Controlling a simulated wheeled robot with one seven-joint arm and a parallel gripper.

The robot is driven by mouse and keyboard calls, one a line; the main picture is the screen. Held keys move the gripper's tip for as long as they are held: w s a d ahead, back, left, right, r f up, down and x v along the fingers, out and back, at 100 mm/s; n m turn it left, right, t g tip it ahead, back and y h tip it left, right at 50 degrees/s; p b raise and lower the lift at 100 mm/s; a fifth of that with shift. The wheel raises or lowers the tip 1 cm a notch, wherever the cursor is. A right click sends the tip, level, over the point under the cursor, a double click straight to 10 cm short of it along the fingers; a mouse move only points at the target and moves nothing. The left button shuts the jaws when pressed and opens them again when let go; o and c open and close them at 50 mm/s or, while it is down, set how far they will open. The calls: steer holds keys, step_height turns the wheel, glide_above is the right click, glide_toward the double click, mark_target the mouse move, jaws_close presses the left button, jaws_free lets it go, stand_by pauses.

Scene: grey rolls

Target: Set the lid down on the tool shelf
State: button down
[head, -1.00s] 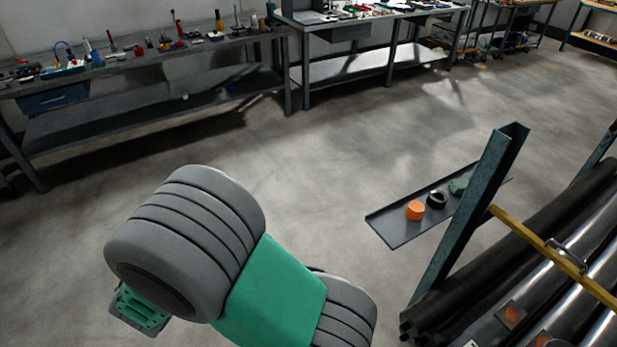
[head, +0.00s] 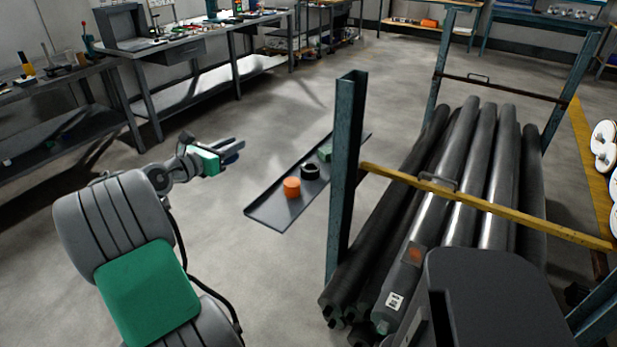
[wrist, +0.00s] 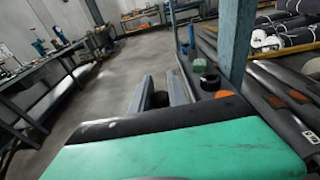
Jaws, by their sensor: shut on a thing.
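My gripper (head: 232,150) reaches out at mid-left in the head view, left of the tool shelf (head: 262,213) and apart from it. It is shut on the lid, a small dark piece (wrist: 158,99) between the two grey fingers in the wrist view. The lid is mostly hidden by the fingers and its shape is hard to tell. The shelf is a narrow dark tray beside a blue-grey post. On it stand an orange cylinder (head: 291,187), a black ring-like piece (head: 310,171) and a green piece (head: 325,152), in a row.
The upright post (head: 346,180) stands at the shelf's right side. A rack of long dark rolls (head: 470,190) lies right of it, with a yellow bar (head: 480,203) across. Workbenches (head: 190,48) line the left and back. The shelf's near end has bare room.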

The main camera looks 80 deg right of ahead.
mark_target(287, 191)
steer(key=s+a+f, duration=0.1)
steer(key=s+f, duration=0.1)
steer(key=s, duration=0.1)
steer(key=s+a+f+b, duration=0.1)
steer(key=s+f, duration=0.2)
steer(key=s, duration=0.1)
steer(key=s+a+f+b, duration=0.1)
steer(key=s+f, duration=0.1)
steer(key=s, duration=0.2)
steer(key=shift+a+f, duration=0.2)
steer(key=shift+s+a+f, duration=0.1)
steer(key=shift+s+f, duration=0.15)
steer(key=shift+f, duration=0.05)
steer(key=shift+s+a+f+b, duration=0.25)
steer(key=shift+s+f+b, duration=0.3)
steer(key=shift+s+f, duration=0.4)
steer(key=shift+w+f+b, duration=0.2)
steer(key=shift+f+b, duration=0.3)
steer(key=shift+f, duration=0.95)
steer(key=shift+f, duration=0.15)
steer(key=c, duration=1.3)
jaws_free()
